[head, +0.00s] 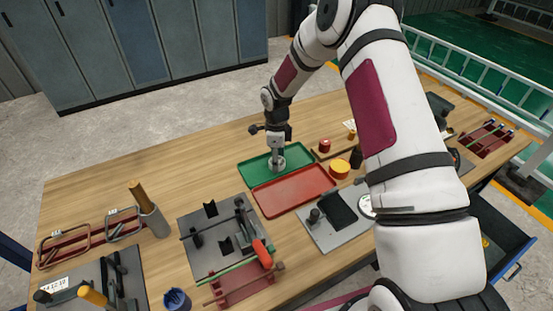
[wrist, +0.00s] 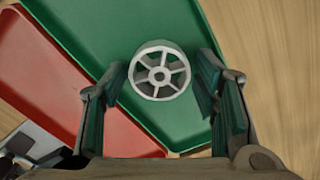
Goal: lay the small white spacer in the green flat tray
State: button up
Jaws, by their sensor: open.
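The small white spacer (wrist: 160,74) is a spoked ring that shows between my open fingers in the wrist view, over the floor of the green flat tray (wrist: 95,22). I cannot tell for sure whether it rests on the tray floor. My gripper (wrist: 160,95) has its fingers apart on both sides of the spacer, with gaps to each. In the head view my gripper (head: 277,160) points down over the green tray (head: 255,171), and the spacer there is mostly hidden by the fingers.
A red flat tray (head: 293,190) lies directly in front of the green one. A yellow round item (head: 340,168) and a small red item (head: 324,145) stand to the right. A grey plate (head: 215,258) with clamps and a red-handled tool lies front left. Bare wood is clear left of the green tray.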

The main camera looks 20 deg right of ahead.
jog(key=s+r+n+t+b, duration=0.1)
jog(key=s+r+n, duration=0.2)
jog(key=r, duration=0.9)
jog(key=s+r+n+b, duration=0.1)
jog(key=s+r+n, duration=0.1)
jog(key=r, duration=1)
jog(key=s+r+n+t, duration=0.3)
jog(key=s+r+n, duration=0.8)
jog(key=s, duration=0.5)
jog(key=s+r+n+t, duration=0.1)
jog(key=s+n, duration=0.5)
jog(key=s, duration=0.6)
jog(key=shift+r+t, duration=0.3)
jog(key=shift+w, duration=0.1)
